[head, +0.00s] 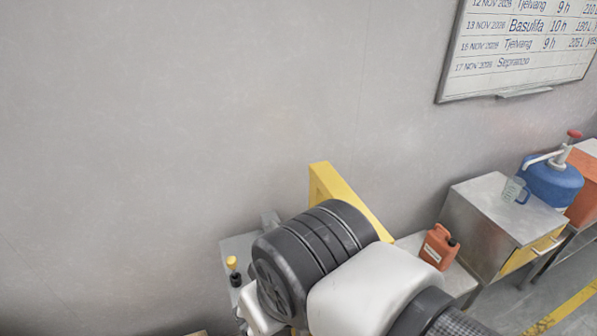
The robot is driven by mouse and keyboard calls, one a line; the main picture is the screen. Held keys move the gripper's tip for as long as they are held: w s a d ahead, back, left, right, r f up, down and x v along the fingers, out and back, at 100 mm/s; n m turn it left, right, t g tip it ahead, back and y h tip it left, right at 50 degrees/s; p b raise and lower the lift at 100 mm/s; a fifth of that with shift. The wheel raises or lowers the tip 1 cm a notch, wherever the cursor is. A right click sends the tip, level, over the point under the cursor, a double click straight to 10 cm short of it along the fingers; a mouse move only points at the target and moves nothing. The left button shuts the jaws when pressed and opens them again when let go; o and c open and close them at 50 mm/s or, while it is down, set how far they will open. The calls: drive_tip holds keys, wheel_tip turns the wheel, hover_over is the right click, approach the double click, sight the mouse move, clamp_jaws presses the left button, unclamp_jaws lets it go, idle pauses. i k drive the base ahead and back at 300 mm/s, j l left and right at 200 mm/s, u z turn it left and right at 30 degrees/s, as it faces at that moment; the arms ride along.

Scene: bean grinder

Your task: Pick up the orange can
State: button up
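My arm's large dark and white links fill the lower middle, to the left of the can. My gripper is not visible in this view, so its place relative to the can does not show.
A metal cabinet (487,222) stands right of the can, with a measuring jug (513,190) on top. A blue container with a pump (551,183) is at the far right. A yellow frame (343,191) rises behind my arm. A whiteboard (517,48) hangs above.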

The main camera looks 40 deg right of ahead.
sight(438, 249)
drive_tip(key=z, duration=2.4)
drive_tip(key=i+l+u, duration=0.1)
drive_tip(key=u, duration=0.75)
drive_tip(key=i+l+u, duration=0.2)
drive_tip(key=l, duration=0.3)
drive_tip(key=i+l+u, duration=0.2)
drive_tip(key=l, duration=0.3)
drive_tip(key=i+l+u, duration=0.2)
drive_tip(key=l, duration=0.3)
drive_tip(key=i+l+u, duration=0.2)
drive_tip(key=l, duration=0.35)
drive_tip(key=l+u, duration=0.2)
drive_tip(key=l, duration=1.05)
